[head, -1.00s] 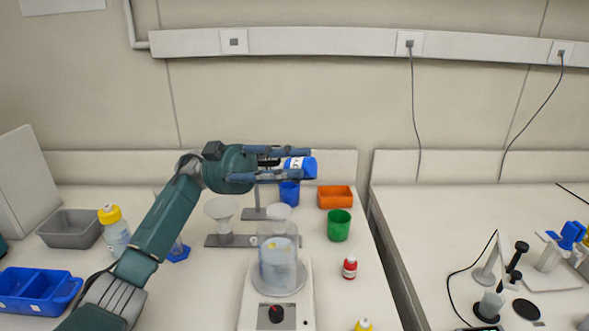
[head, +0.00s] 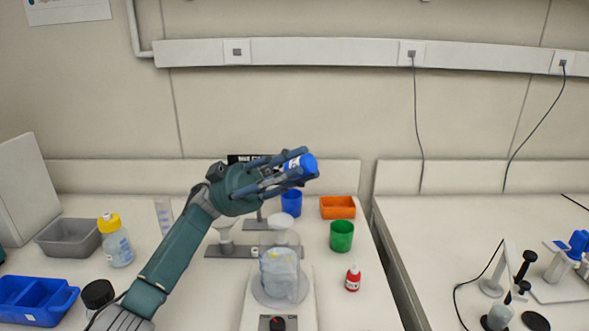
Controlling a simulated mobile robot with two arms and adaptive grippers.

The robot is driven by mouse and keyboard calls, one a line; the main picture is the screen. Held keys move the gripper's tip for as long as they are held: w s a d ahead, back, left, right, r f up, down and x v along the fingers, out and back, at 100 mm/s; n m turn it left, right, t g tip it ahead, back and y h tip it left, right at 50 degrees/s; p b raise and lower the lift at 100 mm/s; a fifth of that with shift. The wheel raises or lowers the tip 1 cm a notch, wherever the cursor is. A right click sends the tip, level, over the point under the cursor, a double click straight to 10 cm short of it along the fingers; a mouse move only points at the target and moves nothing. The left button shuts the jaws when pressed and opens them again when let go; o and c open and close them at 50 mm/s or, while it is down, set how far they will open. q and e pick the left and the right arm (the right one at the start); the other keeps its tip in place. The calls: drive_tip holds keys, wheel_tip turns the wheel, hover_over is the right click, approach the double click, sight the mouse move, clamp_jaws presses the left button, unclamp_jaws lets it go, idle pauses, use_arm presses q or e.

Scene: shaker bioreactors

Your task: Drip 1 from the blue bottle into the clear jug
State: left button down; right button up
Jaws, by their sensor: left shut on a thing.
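My left gripper (head: 299,166) is shut on the blue bottle (head: 308,163), which has a white label and is partly hidden by the fingers. It holds the bottle in the air, above and slightly right of the clear jug. The bottle lies tilted, and I cannot make out its mouth or any drop. The clear jug (head: 280,268) stands upright on a white device with a dark knob, with pale contents inside. The gripper does not touch the jug. My right gripper is not in view.
A white device (head: 252,305) carries the jug. Behind it are a grey stand base (head: 225,251), a blue cup (head: 291,203), an orange tray (head: 337,207) and a green cup (head: 341,236). A red-and-white bottle (head: 353,279) stands right. A yellow-capped bottle (head: 117,246) stands left.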

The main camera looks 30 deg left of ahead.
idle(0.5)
use_arm(q)
drive_tip(key=r+y+p, duration=0.1)
drive_tip(key=y+p, duration=0.1)
drive_tip(key=shift+w+r+y+p, duration=0.1)
drive_tip(key=shift+r+y+p, duration=0.25)
drive_tip(key=shift+r+y, duration=0.05)
drive_tip(key=shift+f+y, duration=0.15)
drive_tip(key=shift+y, duration=0.15)
drive_tip(key=shift+s+f, duration=0.2)
drive_tip(key=shift+w, duration=0.1)
